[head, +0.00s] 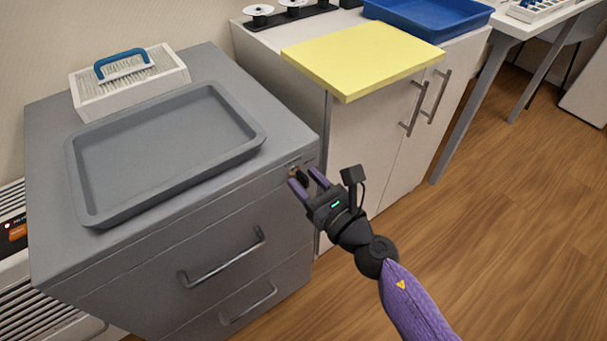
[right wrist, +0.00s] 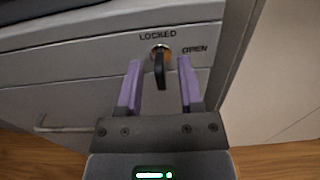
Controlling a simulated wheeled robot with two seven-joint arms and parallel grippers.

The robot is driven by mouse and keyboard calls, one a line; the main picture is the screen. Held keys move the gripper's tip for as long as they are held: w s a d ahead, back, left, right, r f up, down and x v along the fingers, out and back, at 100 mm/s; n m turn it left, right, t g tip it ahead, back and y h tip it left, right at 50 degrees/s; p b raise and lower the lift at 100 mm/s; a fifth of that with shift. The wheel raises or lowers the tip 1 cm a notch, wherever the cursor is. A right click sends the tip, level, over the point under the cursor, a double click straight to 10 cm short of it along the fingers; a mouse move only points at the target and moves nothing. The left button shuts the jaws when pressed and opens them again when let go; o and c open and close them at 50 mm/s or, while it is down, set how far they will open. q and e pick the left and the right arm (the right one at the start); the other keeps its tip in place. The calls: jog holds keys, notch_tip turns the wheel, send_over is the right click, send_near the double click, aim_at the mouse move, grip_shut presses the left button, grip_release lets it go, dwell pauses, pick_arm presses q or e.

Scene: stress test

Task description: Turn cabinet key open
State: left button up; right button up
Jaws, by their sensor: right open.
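The grey cabinet (head: 110,255) stands at the left in the head view, with its key lock near the upper right corner of its front. In the right wrist view the key (right wrist: 160,70) has a black head and sits in a brass-coloured lock (right wrist: 160,50). The key's head hangs straight down, under the word LOCKED; the word OPEN is to its right. My right gripper (head: 306,180) is open in front of the lock. In the right wrist view its purple fingers (right wrist: 160,78) stand either side of the key, apart from it. My left gripper is not in view.
A grey tray (head: 85,190) and a white box with a blue handle (head: 130,80) are on the cabinet top. A yellow board (head: 362,55) overhangs the white cupboard (head: 370,135) to the right. Drawer handles (head: 225,262) stick out below the lock. The wooden floor (head: 500,230) is clear.

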jog(key=shift+w+a, duration=0.35)
jog(key=shift+w, duration=0.15)
grip_shut()
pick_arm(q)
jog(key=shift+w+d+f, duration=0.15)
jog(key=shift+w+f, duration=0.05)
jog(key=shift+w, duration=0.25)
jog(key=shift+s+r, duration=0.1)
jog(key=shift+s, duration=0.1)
